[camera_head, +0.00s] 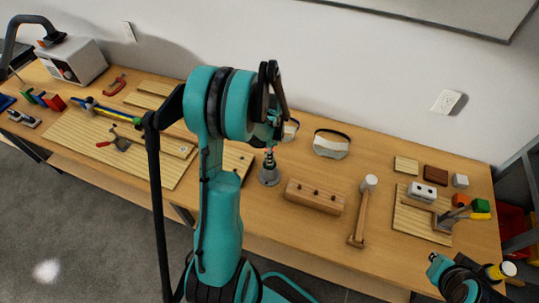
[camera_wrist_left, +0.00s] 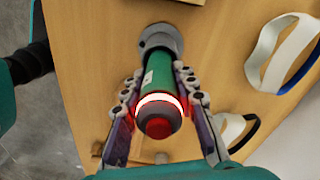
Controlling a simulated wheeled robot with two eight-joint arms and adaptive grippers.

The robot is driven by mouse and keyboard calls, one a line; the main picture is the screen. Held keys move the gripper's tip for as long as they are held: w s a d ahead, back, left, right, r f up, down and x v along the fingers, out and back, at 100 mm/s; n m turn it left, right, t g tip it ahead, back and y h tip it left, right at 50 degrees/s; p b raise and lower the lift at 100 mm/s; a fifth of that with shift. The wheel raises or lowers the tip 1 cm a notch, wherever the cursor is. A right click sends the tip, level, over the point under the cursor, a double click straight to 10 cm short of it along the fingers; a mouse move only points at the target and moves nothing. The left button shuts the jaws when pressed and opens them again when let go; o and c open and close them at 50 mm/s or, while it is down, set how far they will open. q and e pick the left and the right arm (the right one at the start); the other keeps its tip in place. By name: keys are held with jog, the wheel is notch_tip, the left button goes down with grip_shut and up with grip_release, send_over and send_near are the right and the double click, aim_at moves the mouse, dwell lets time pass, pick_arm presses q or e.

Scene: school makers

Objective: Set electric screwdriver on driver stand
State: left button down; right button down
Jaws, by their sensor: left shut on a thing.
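The electric screwdriver (camera_wrist_left: 162,78) has a green body, a glowing white and red ring and a red end cap. My left gripper (camera_wrist_left: 160,97) is shut on it, with one finger on each side. In the head view my left gripper (camera_head: 271,132) holds it roughly upright, its lower part (camera_head: 269,155) showing below the fingers. The grey round driver stand (camera_head: 269,177) is directly under it and shows past the screwdriver in the wrist view (camera_wrist_left: 153,36). I cannot tell whether the tip is seated. Part of my right arm shows at lower right; its fingers are unclear.
A wooden block with holes (camera_head: 314,197) and a mallet (camera_head: 362,210) lie right of the stand. Safety goggles (camera_head: 331,145) lie behind. A slatted board (camera_head: 120,150) with tools is at left. Small blocks and a hammer on a board (camera_head: 415,222) are at right.

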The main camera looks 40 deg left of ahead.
dwell(0.7)
pick_arm(q)
jog(key=shift+f+b, duration=0.65)
jog(key=shift+b, duration=0.15)
jog(key=c, duration=1.5)
grip_release()
jog(key=shift+o, duration=0.2)
jog(key=shift+r+p, duration=3.75)
jog(key=shift+r, duration=1.85)
jog(key=shift+w, duration=0.1)
